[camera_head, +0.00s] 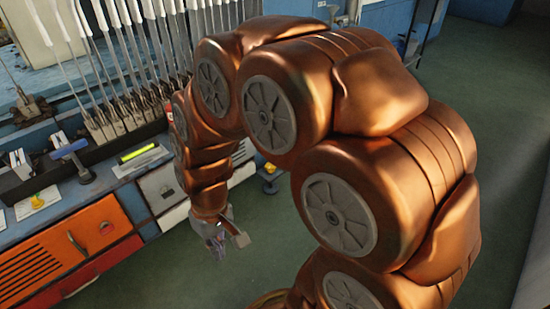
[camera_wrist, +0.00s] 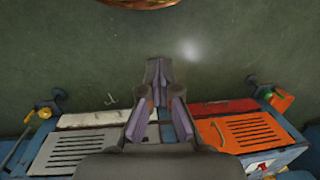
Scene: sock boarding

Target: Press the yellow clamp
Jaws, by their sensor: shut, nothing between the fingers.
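My gripper (camera_head: 216,247) hangs low over the floor in front of the bench in the head view. In the wrist view its fingers (camera_wrist: 158,76) are closed together with nothing between them. A small yellow part (camera_head: 270,168) on a blue fitting shows beyond my arm at the bench's far end. A yellow part (camera_wrist: 45,113) beside a dark round piece at the left of the wrist view looks like the same one. Another small yellow item (camera_head: 38,201) lies on a white card on the bench. I cannot tell which is the clamp. My gripper touches none of them.
A row of upright metal sock boards (camera_head: 112,75) stands along the bench. A yellow-green bar (camera_head: 138,154) and a blue-handled tool (camera_head: 70,149) lie before it. Orange drawers (camera_head: 72,247) form the front. Green floor (camera_head: 420,120) is open to the right.

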